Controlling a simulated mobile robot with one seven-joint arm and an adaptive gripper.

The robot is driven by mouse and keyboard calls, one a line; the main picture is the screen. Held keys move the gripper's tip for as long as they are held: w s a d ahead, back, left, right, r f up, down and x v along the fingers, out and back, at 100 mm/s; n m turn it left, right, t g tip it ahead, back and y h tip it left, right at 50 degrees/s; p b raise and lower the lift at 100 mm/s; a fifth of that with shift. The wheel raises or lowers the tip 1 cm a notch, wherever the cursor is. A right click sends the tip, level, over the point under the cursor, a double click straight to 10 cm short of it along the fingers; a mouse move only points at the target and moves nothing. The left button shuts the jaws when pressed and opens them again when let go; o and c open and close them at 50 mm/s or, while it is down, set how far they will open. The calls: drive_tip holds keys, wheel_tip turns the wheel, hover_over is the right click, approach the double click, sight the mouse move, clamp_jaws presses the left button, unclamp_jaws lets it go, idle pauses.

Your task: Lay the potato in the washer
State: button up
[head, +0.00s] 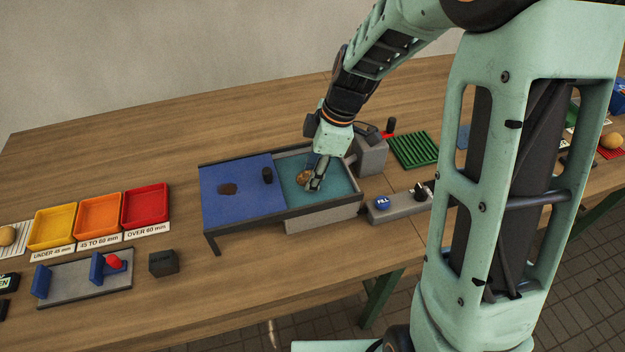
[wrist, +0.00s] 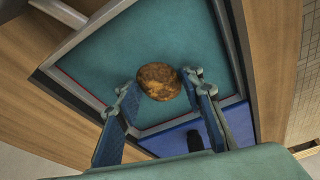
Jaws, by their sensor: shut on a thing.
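The brown potato (wrist: 159,82) is between the two blue fingers of my gripper (wrist: 162,90) in the wrist view. My gripper is shut on it. The washer is a basin with a grey rim and a teal inside (wrist: 110,55). In the head view, my gripper (head: 314,179) points down into the washer (head: 287,165), and the potato (head: 303,176) shows partly beside the fingers, over the teal area. I cannot tell whether the potato touches the washer's bottom.
A blue panel (head: 240,172) with a brown patch and a black knob (head: 267,176) adjoins the washer on the left. A grey block (head: 371,157) and green rack (head: 414,149) stand to the right. Yellow, orange and red trays (head: 146,205) are at the left.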

drive_tip(key=shift+d+f, duration=0.1)
drive_tip(key=shift+f, duration=1.05)
drive_tip(key=shift+f, duration=0.1)
drive_tip(key=o, duration=1.2)
drive_tip(key=shift+c, duration=0.2)
drive_tip(key=v, duration=1.2)
